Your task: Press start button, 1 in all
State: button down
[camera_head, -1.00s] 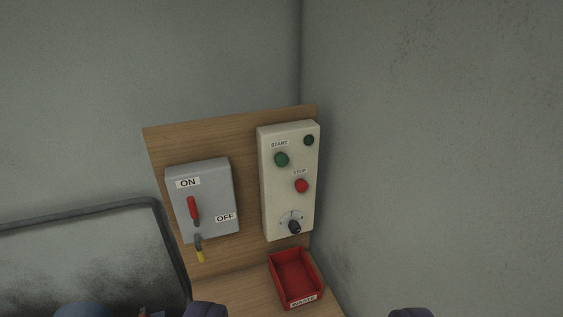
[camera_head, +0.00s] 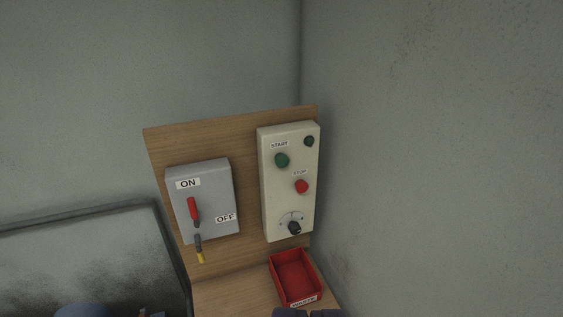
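The green start button (camera_head: 282,160) sits on the cream control box (camera_head: 271,206), under a START label. A red stop button (camera_head: 302,187) is below it to the right, with a black rotary knob (camera_head: 294,228) near the bottom of the box. A small dark green round piece (camera_head: 309,141) is at the box's upper right.
A grey switch box (camera_head: 222,185) with a red lever (camera_head: 193,210) is left of the control box on a wooden board (camera_head: 215,132). A red WASTE tray (camera_head: 275,275) stands below. A wall is close on the right. A dark-framed panel (camera_head: 80,255) is lower left.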

aim_at(282, 160)
jog(key=i+l+u, duration=0.55)
jog(key=l+u, duration=0.2)
